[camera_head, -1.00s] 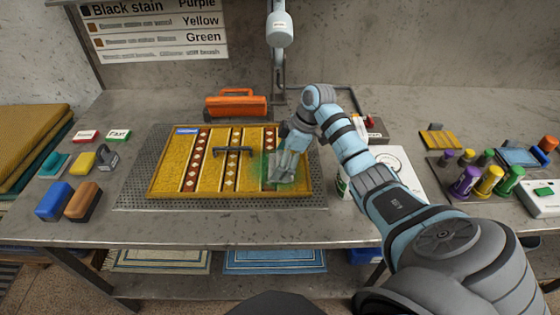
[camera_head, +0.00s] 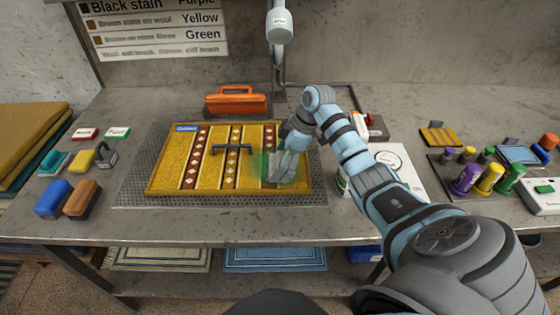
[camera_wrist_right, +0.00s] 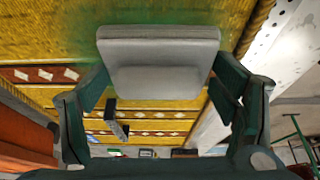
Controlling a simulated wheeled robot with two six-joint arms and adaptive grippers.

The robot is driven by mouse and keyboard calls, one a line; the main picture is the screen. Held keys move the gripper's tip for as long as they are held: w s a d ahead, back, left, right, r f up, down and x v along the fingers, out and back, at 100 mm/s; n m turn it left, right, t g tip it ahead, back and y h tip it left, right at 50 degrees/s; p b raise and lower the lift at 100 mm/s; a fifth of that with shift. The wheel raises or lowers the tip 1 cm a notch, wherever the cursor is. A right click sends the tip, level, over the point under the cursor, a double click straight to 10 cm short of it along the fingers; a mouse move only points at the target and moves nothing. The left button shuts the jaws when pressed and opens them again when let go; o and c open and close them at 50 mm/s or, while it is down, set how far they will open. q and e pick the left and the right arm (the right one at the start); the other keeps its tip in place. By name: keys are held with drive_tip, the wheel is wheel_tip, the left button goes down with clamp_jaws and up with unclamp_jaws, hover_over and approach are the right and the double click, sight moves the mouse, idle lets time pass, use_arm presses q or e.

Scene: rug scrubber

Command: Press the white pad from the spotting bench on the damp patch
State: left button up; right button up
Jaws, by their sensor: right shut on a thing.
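The yellow rug (camera_head: 212,177) with red and white diamond stripes lies on a perforated grey tray (camera_head: 135,190). A green damp patch (camera_head: 258,164) shows near the rug's right end, and green also shows in the right wrist view (camera_wrist_right: 75,38). My right gripper (camera_head: 286,163) is over that patch. In the right wrist view the gripper (camera_wrist_right: 158,85) is shut on the white pad (camera_wrist_right: 158,50), a pale block between its fingers. The pad is over or against the rug at the patch; I cannot tell whether it touches. My left gripper is not in view.
A dark bar handle (camera_head: 232,149) stands on the rug, left of my right gripper. An orange tool (camera_head: 236,102) sits behind the tray. Blue (camera_head: 53,200) and brown (camera_head: 83,201) blocks lie left; coloured bottles (camera_head: 490,179) stand right. My right arm crosses the bench's right half.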

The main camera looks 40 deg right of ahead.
drive_tip(key=shift+s+f+p, duration=0.1)
drive_tip(key=shift+p, duration=0.25)
idle(1.6)
wheel_tip(320, 180, up, 7)
drive_tip(key=p, duration=0.8)
